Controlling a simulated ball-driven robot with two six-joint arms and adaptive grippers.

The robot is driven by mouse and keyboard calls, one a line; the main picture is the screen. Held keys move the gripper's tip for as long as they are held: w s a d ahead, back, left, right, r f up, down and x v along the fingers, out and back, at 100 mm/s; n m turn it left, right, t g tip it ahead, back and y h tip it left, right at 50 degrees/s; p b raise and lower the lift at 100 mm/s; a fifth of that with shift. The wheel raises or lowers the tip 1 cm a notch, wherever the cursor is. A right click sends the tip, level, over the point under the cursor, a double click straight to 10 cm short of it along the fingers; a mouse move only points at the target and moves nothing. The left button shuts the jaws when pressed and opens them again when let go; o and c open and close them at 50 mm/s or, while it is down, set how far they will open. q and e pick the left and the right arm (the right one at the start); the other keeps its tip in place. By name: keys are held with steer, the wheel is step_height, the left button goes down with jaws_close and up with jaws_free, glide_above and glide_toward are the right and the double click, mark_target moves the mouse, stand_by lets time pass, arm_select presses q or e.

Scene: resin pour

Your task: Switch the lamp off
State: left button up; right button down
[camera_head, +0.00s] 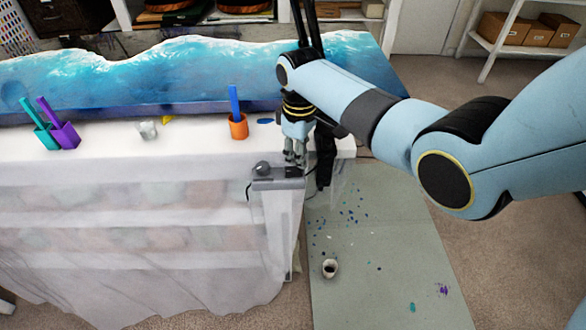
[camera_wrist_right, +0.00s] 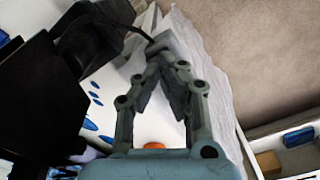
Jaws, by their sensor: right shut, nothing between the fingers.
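A small grey box (camera_head: 278,182) with a round dark knob (camera_head: 262,168) and a dark patch sits at the table's front right corner. A black cord hangs from it. Black upright parts, which look like the lamp (camera_head: 325,155), stand just right of it; a black lamp-like body (camera_wrist_right: 92,40) also shows in the right wrist view. I cannot tell whether it is lit. My right gripper (camera_head: 295,160) points down, just above the box's right part, its fingers shut and empty. In the wrist view its fingertips (camera_wrist_right: 166,56) meet close to the box; contact is unclear. My left gripper is not in view.
The white-draped table (camera_head: 90,185) holds a blue wave-like resin panel (camera_head: 180,70), an orange cup (camera_head: 238,127) with a blue stick, purple (camera_head: 65,135) and teal cups, and a small clear cup (camera_head: 147,130). A paint-spotted mat (camera_head: 370,285) lies on the floor.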

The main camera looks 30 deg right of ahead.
mark_target(299, 170)
steer(key=shift+f+b, duration=0.85)
steer(key=shift+f, duration=0.4)
stand_by(0.5)
steer(key=shift+s+r, duration=0.1)
step_height(299, 170, up, 5)
steer(key=p, duration=0.6)
steer(key=shift+r+p, duration=0.7)
steer(key=shift+r, duration=0.25)
